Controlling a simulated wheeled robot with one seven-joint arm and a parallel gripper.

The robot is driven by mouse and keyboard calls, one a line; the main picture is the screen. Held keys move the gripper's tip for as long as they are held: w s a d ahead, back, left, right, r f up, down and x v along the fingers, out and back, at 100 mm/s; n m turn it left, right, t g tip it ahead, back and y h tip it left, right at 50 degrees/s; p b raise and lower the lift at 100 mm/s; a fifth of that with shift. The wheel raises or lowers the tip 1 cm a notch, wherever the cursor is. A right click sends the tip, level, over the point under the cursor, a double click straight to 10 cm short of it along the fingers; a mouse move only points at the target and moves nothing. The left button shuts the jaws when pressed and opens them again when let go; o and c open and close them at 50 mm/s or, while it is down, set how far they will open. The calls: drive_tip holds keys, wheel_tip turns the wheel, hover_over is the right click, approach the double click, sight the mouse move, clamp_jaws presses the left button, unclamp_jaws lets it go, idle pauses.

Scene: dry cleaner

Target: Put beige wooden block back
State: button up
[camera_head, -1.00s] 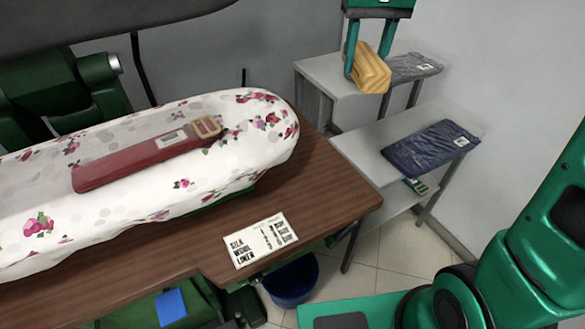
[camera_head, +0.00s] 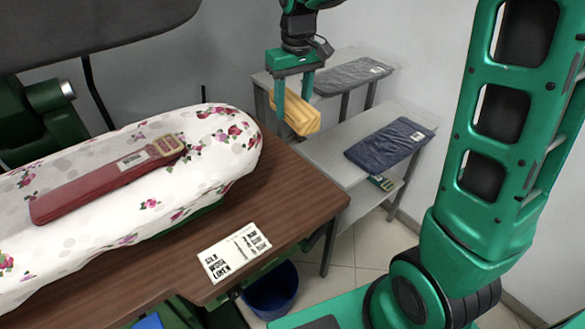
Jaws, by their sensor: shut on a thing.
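The beige wooden block (camera_head: 300,116) is a yellowish, grooved block. My gripper (camera_head: 293,98) is shut on it, with one green finger on each side. The gripper points down and holds the block tilted in the air. In the picture it shows in front of the grey shelves, beyond the far right end of the ironing board. The far ends of the fingers are partly hidden by the block.
A floral ironing board (camera_head: 215,150) bears a long red item (camera_head: 80,190) with a buckle. A card (camera_head: 233,252) lies on the wooden table (camera_head: 290,210). Grey shelves hold dark folded packages (camera_head: 390,144) (camera_head: 352,76). A blue bucket (camera_head: 272,290) stands below.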

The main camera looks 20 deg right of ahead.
drive_tip(key=n, duration=0.2)
hover_over(292, 166)
drive_tip(key=f, duration=1.2)
drive_tip(key=shift+s+f, duration=0.25)
drive_tip(key=shift+s, duration=0.1)
drive_tip(key=shift+f, duration=2.3)
drive_tip(key=shift+f, duration=0.15)
drive_tip(key=o, duration=0.9)
drive_tip(key=shift+o, duration=0.2)
wheel_tip(292, 166, up, 12)
drive_tip(key=s, duration=0.1)
drive_tip(key=shift+s+d, duration=0.15)
drive_tip(key=shift+d, duration=0.15)
